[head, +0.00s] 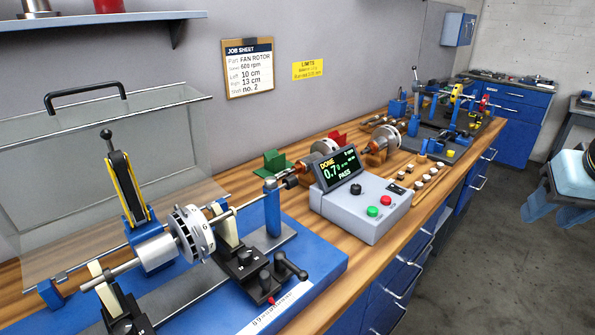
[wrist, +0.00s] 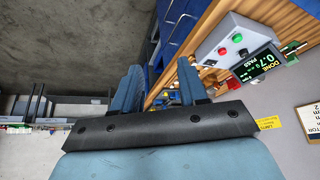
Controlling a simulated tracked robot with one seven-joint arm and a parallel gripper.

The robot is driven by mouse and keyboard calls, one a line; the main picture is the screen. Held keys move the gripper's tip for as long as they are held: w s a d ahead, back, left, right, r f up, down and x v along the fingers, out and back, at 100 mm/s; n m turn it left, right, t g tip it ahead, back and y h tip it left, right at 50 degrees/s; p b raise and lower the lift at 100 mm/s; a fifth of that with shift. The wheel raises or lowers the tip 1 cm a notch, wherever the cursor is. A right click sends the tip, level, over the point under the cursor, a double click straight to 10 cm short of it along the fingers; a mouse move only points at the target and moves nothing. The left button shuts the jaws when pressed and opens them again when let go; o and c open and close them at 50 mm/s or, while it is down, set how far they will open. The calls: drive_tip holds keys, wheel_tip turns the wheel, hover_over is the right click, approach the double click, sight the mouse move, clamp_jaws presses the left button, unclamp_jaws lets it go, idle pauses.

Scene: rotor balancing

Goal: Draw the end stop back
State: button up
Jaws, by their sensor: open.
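The balancing machine's blue bed (head: 325,262) carries the fan rotor (head: 192,235), whose shaft lies across two cream-topped black supports. My gripper (head: 553,212) is at the right edge of the head view, over the floor and far from the post. In the wrist view its blue fingers (wrist: 161,78) are apart and empty.
The control box (head: 365,210) shows DONE, 0.7 and PASS; it also shows in the wrist view (wrist: 232,42). A clear guard with a black handle (head: 85,95) stands raised behind the rotor. Small weights (head: 425,180) and other rotors lie along the wooden bench. The floor aisle is clear.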

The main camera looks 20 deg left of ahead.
drive_tip(key=shift+d, duration=0.2)
drive_tip(key=shift+o, duration=1.2)
drive_tip(key=shift+w+a+r, duration=0.1)
drive_tip(key=shift+w+r, duration=0.1)
drive_tip(key=shift+w, duration=0.1)
drive_tip(key=w+a+r+n+g, duration=0.2)
drive_tip(key=w+a+r+n, duration=0.2)
drive_tip(key=w+a, duration=0.4)
drive_tip(key=n+g, duration=0.4)
drive_tip(key=n, duration=0.4)
hover_over(290, 177)
wheel_tip(290, 177, down, 2)
drive_tip(key=f, duration=0.1)
wheel_tip(290, 177, down, 13)
drive_tip(key=shift+r, duration=0.15)
drive_tip(key=shift+w, duration=0.1)
clamp_jaws()
